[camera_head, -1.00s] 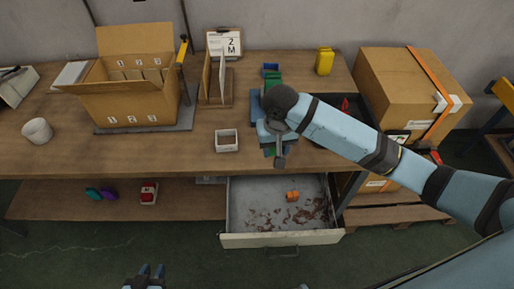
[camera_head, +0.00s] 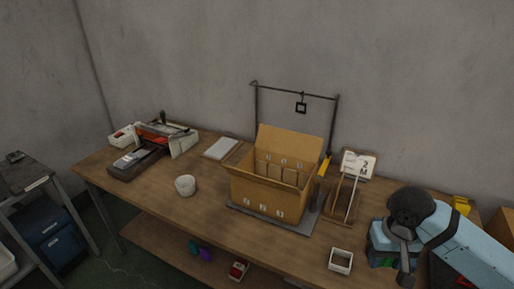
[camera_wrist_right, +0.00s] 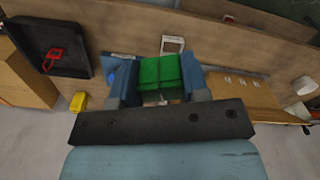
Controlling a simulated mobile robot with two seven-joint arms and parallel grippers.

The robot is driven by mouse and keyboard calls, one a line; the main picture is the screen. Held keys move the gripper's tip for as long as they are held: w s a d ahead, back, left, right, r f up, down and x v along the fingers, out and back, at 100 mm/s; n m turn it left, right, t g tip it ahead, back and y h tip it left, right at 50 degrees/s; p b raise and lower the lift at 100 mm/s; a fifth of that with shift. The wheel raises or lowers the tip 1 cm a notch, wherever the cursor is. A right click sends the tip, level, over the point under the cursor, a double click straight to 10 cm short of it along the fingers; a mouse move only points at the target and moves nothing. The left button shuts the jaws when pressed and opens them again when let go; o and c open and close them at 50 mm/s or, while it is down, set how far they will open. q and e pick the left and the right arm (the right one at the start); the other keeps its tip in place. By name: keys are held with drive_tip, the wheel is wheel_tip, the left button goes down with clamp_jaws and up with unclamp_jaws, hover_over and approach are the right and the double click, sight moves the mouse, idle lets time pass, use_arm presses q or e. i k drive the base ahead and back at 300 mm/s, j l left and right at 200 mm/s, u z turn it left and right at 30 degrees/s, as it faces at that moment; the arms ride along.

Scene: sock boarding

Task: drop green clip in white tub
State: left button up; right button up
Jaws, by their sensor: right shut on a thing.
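My right gripper (camera_head: 384,256) is at the lower right of the head view, over the right part of the table. In the right wrist view its blue fingers are shut on the green clip (camera_wrist_right: 160,72). In the head view my arm hides most of the clip. A round white tub (camera_head: 185,186) stands on the table left of the cardboard box, well left of the gripper. It also shows at the right of the right wrist view (camera_wrist_right: 305,86). It looks empty. My left gripper is not in view.
An open cardboard box (camera_head: 265,201) on a grey plate and a wooden stand (camera_head: 346,198) are between gripper and tub. A small square white box (camera_head: 341,260) is just left of the gripper. A thin rack (camera_head: 296,92) rises behind. Bare table lies around the tub.

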sight(184, 191)
drive_tip(key=i+j+u, duration=0.2)
drive_tip(key=j, duration=0.25)
drive_tip(key=i+j+u, duration=0.25)
drive_tip(key=j, duration=0.15)
drive_tip(key=i+l+u, duration=0.1)
drive_tip(key=i+u, duration=0.2)
drive_tip(key=i, duration=0.2)
drive_tip(key=i+l+u, duration=0.25)
drive_tip(key=i, duration=0.25)
